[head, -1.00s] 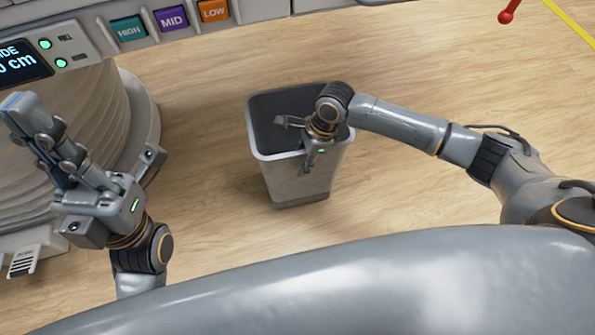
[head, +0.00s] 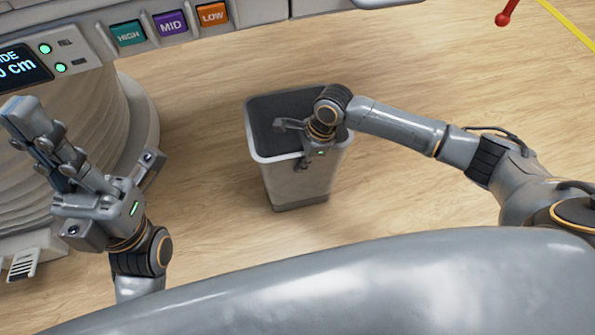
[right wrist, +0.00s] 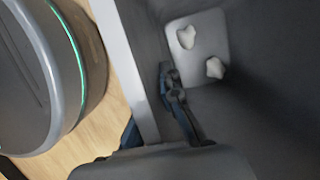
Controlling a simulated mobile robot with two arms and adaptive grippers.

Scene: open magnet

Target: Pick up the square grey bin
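The square grey bin (head: 290,182) stands upright on the wooden floor in the middle of the head view, open at the top. My right gripper (head: 302,148) is at its near right rim, pointing down. In the right wrist view one dark finger (right wrist: 180,105) is inside the bin and part of the other shows outside its pale rim (right wrist: 122,65). The fingers look closed on the wall between them; the outer contact is mostly hidden. My left gripper (head: 38,135) is raised at the left, away from the bin, with nothing seen in it.
Two white crumpled pieces (right wrist: 200,52) lie at the bottom of the bin. A ribbed pedestal (head: 95,115) stands at the left, below a panel with HIGH, MID and LOW buttons (head: 171,23). A rounded grey body with a green light strip (right wrist: 45,75) is beside the bin. Floor right of the bin is clear.

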